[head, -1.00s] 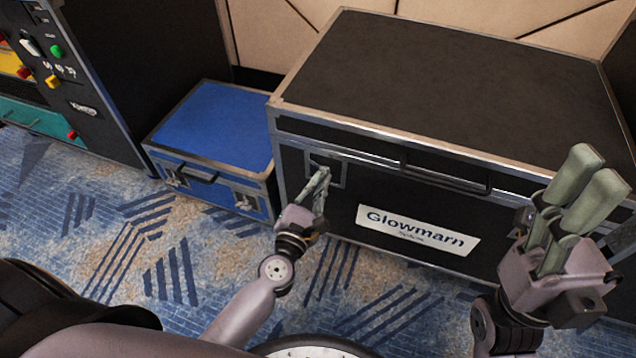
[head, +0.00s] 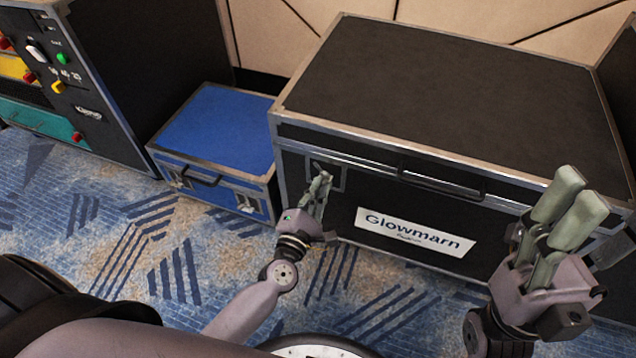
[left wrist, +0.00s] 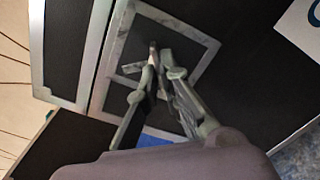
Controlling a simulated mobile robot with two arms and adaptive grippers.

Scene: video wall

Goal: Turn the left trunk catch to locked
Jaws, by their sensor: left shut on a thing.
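The black trunk (head: 450,90) with silver edges has a white "Glowmarn" label. The left trunk catch (left wrist: 153,50) is a small lever on a square metal-framed plate, seen in the left wrist view; this plate (head: 340,180) also shows on the trunk's front left in the head view. My left gripper (head: 322,182) is at this plate, its fingertips closed around the catch lever. The fingers hide part of the catch, so its exact angle is hard to read. My right gripper (head: 572,205) is raised before the trunk's right end, holding nothing visible; its finger gap is unclear.
A blue case (head: 215,130) stands left of the trunk. A dark rack (head: 110,60) with coloured knobs is at the far left. A handle (head: 440,182) sits on the trunk's front. Patterned carpet (head: 120,240) in front is clear.

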